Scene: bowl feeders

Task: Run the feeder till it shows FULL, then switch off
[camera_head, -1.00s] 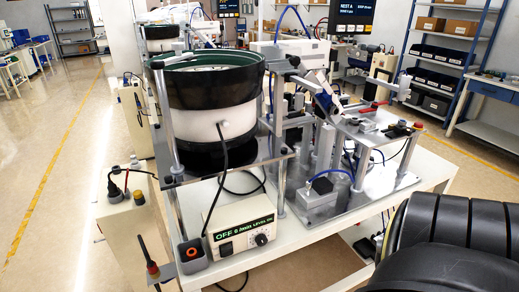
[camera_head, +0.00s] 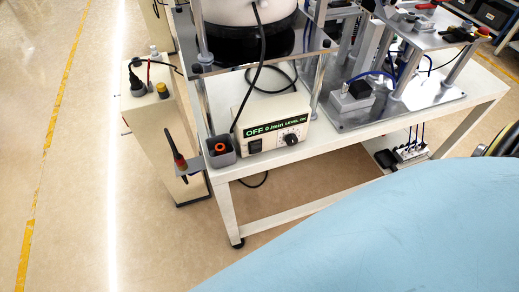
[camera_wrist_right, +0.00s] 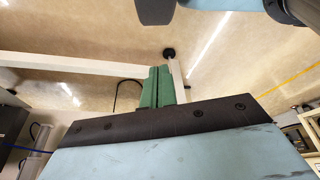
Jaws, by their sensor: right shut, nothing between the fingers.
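The feeder's white control box (camera_head: 270,130) stands on the table's front edge in the head view. Its green display (camera_head: 277,127) reads OFF, 0 /min, LEVEL OK. A black switch (camera_head: 255,146) is on its front left, with a dark knob (camera_head: 291,139) to the right. Above it, only the lower white part of the bowl feeder (camera_head: 240,12) shows; the bowl's top is cut off. My right gripper (camera_wrist_right: 158,72) shows green fingers pressed together, empty, over the floor in the wrist view. Its distance from the box cannot be told. My left gripper is out of view.
A grey holder (camera_head: 221,152) with a red-orange part stands left of the box. A cream cabinet (camera_head: 160,125) with plugs stands farther left. My pale blue arm covers the lower right. Floor in front of the table is open.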

